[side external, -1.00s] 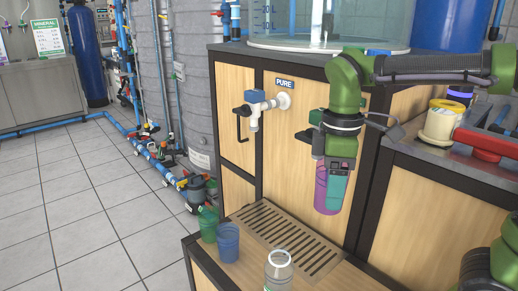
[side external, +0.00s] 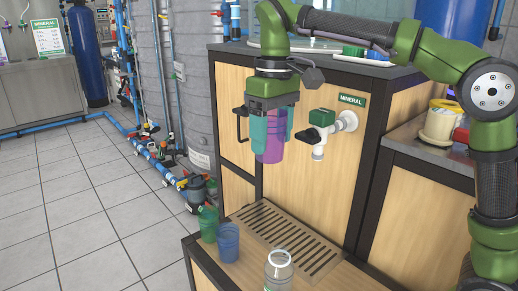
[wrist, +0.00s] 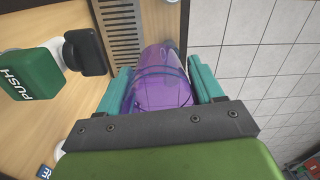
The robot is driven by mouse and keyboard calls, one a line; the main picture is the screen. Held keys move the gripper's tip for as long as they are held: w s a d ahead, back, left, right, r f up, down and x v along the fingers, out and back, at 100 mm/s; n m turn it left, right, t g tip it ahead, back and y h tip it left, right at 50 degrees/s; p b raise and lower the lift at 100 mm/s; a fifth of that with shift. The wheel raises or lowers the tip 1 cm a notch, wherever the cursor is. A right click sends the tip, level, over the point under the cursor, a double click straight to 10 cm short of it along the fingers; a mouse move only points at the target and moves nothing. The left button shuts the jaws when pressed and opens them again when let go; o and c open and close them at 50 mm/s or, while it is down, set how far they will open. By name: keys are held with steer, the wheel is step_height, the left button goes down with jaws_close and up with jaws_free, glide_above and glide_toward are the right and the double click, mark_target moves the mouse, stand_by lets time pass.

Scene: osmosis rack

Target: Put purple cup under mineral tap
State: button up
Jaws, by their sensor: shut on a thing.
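The purple cup (side external: 270,145) is held between the teal fingers of my gripper (side external: 272,130), in the air in front of the wooden cabinet. In the wrist view the cup (wrist: 160,85) lies between both fingers of my gripper (wrist: 160,88). The mineral tap (side external: 320,132), with a green top and white spout, is to the right of the cup in the side view, under a green MINERAL sign (side external: 352,100). Its green PUSH block (wrist: 28,73) shows at the left of the wrist view. The cup is apart from the tap and beside it, at about spout height.
A slotted drain grate (side external: 262,222) lies on the ledge below. A green cup (side external: 208,225), a blue cup (side external: 228,243) and a clear bottle (side external: 279,270) stand along its near side. The black cabinet handle (side external: 241,123) is left of my gripper.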

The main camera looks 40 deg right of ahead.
steer(key=w+d+f+m, duration=0.2)
steer(key=d+m, duration=0.1)
steer(key=d, duration=0.3)
steer(key=w+d+f+m, duration=0.2)
steer(key=d, duration=0.4)
steer(key=s+a+m, duration=0.1)
steer(key=a+m, duration=0.1)
steer(key=a, duration=1.7)
steer(key=s+a+f+m, duration=0.35)
steer(key=s+f, duration=0.85)
steer(key=s, duration=0.4)
steer(key=n, duration=1.2)
glide_above(316, 291)
step_height(316, 291, down, 9)
step_height(316, 291, down, 8)
steer(key=shift+r, duration=0.25)
